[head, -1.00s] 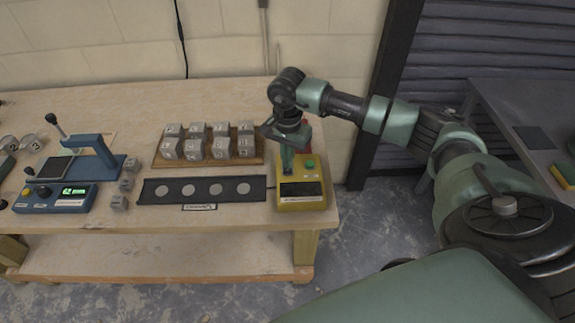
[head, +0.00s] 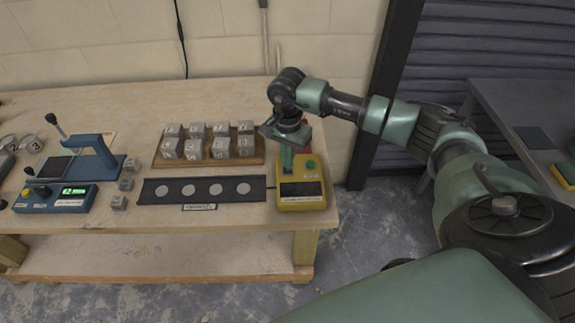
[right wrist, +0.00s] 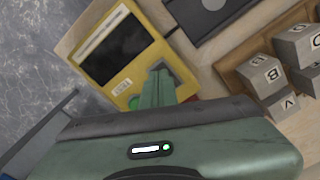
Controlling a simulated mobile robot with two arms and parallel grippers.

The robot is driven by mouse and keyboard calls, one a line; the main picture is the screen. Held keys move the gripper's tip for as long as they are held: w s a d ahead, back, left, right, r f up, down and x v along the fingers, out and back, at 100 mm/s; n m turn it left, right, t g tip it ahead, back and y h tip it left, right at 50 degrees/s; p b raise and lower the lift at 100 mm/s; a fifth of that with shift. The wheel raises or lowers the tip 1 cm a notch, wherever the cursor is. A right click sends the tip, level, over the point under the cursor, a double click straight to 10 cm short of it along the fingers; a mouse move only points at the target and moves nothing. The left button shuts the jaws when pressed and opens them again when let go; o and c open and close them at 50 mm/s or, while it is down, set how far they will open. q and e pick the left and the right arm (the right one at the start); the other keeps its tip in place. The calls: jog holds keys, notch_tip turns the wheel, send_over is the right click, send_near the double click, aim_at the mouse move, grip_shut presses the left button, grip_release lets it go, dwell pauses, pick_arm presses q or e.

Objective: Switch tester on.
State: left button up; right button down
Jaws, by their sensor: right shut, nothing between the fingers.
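The yellow tester (head: 302,203) sits at the right end of the wooden bench, with a dark blank display and a green button (head: 310,164) on its top. It also shows in the right wrist view (right wrist: 147,60), where the display is dark. My right gripper (head: 287,168) points down over the back left part of the tester, beside the green button. In the right wrist view its shut fingers (right wrist: 158,82) hide the part of the tester beneath them. I cannot tell whether the fingertips touch it. My left gripper is not in view.
A black strip with several pale discs (head: 160,202) lies left of the tester. Behind it, a wooden tray (head: 258,160) holds several grey lettered cubes. A blue lever press (head: 97,160) and a blue device with a lit green display (head: 40,205) stand at the left.

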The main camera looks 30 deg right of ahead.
jog(key=shift+s+f+b, duration=0.1)
jog(key=shift+f+b, duration=0.85)
jog(key=shift+f, duration=0.05)
dwell(0.4)
jog(key=shift+r+p, duration=0.55)
jog(key=shift+r, duration=0.3)
jog(key=shift+r+p, duration=1.25)
jog(key=shift+r, duration=1.45)
jog(key=shift+f, duration=0.1)
